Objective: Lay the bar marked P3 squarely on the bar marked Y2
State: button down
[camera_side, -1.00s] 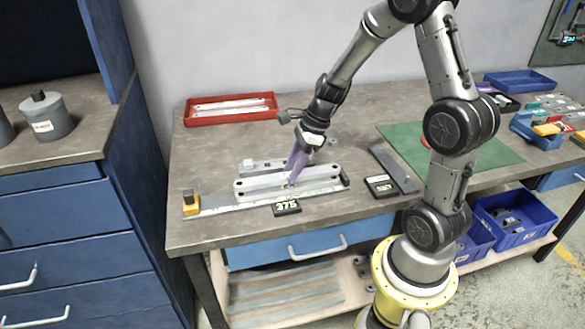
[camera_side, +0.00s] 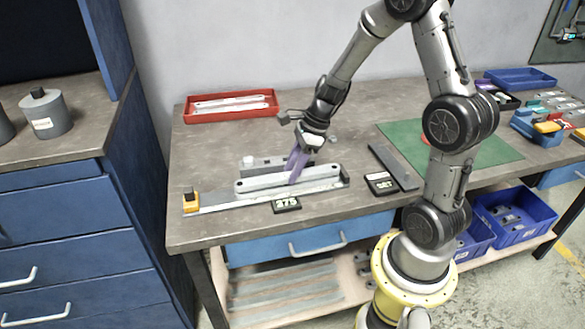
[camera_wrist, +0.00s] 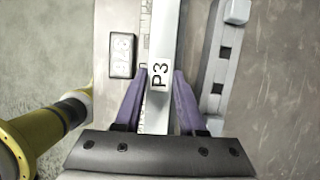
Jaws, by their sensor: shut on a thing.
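My gripper (camera_wrist: 158,95) has purple fingers, shut on both sides of this bar. In the side view the gripper (camera_side: 296,180) grasps the long pale bar (camera_side: 262,184) near its middle, low over the steel rule. No Y2 mark is readable in either view. The bar marked Y2 cannot be told apart, and I cannot tell whether P3 touches anything beneath it.
A small numeric display (camera_side: 286,204) sits in front. A red tray (camera_side: 231,117) with pale bars is at the back.

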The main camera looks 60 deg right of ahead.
jog(key=shift+f, duration=0.4)
jog(key=shift+c, duration=2.1)
grip_release()
jog(key=shift+r, duration=3)
